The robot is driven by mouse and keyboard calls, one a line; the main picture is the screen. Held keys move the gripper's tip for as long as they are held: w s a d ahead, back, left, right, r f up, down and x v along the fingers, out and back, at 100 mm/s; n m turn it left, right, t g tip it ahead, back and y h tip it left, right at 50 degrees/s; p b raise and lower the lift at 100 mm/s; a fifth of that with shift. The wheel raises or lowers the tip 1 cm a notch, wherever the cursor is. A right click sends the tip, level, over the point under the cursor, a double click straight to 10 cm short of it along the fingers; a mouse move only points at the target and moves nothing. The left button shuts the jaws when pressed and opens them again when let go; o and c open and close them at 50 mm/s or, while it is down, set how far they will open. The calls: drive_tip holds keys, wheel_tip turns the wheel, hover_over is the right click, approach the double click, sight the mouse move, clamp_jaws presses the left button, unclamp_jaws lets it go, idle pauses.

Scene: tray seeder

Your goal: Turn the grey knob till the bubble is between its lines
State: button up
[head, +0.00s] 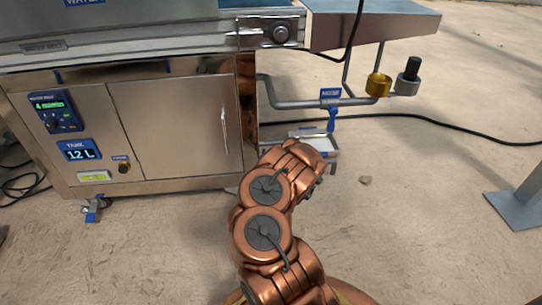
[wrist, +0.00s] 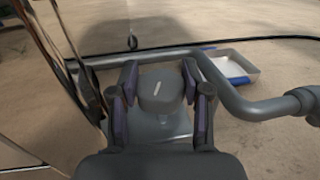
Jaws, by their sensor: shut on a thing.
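The grey knob (wrist: 160,98) with a white line on top sits between the two fingers of my gripper (wrist: 160,76) in the wrist view. The fingers are shut on its left and right sides. In the head view my copper arm reaches down beside the cabinet's right end, and the knob is hidden there. A small yellow-green window (head: 93,177), which looks like the bubble vial, is low on the cabinet front. It is too small to tell where its bubble stands against the lines.
A grey pipe (wrist: 240,103) bends close by on the right of my gripper. A white tray (wrist: 250,77) with a blue edge lies beyond it. The steel cabinet (head: 175,130) stands left of my arm. A black cable (head: 455,125) crosses the floor; open floor is at right.

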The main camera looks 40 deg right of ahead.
drive_tip(key=o, duration=0.9)
drive_tip(key=shift+n+t+y, duration=0.5)
drive_tip(key=shift+t+y, duration=0.1)
drive_tip(key=shift+d+r+n+t+y+p, duration=0.1)
drive_tip(key=shift+n+t+y+p, duration=0.25)
drive_tip(key=shift+n+t+y, duration=1.3)
drive_tip(key=shift+n+t+y+p, duration=0.35)
drive_tip(key=shift+n+y+p, duration=0.65)
drive_tip(key=shift+y, duration=1.15)
drive_tip(key=shift+s+n+y, duration=0.1)
drive_tip(key=shift+n+y, duration=0.35)
drive_tip(key=shift+y, duration=0.05)
drive_tip(key=shift+n+t+y+p, duration=0.35)
drive_tip(key=shift+n+y, duration=1.25)
drive_tip(key=shift+y, duration=0.9)
